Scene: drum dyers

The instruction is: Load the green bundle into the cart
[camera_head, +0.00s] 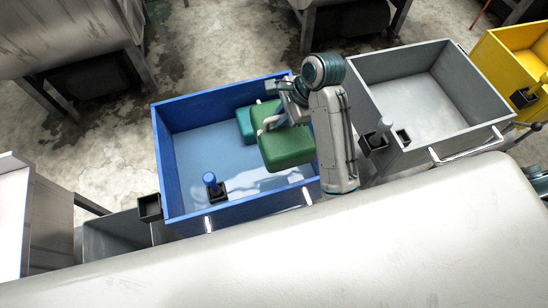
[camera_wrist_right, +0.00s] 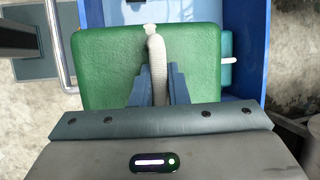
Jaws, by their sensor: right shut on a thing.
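The green bundle (camera_head: 286,147) is a soft block with a pale strap. My right gripper (camera_head: 279,117) is shut on its strap and holds it over the right part of the blue cart (camera_head: 178,216). In the right wrist view, the green bundle (camera_wrist_right: 110,68) fills the middle, and the blue fingers (camera_wrist_right: 156,88) close on the pale strap from both sides. Whether the bundle touches what is under it I cannot tell. My left gripper is not in view.
A teal bundle (camera_head: 245,124) lies in the blue cart, partly behind the green one. A grey cart (camera_head: 425,95) and a yellow cart (camera_head: 515,45) stand to the right. A blue-topped post (camera_head: 211,183) stands in the blue cart's near part. A large pale drum surface (camera_head: 350,245) spans the front.

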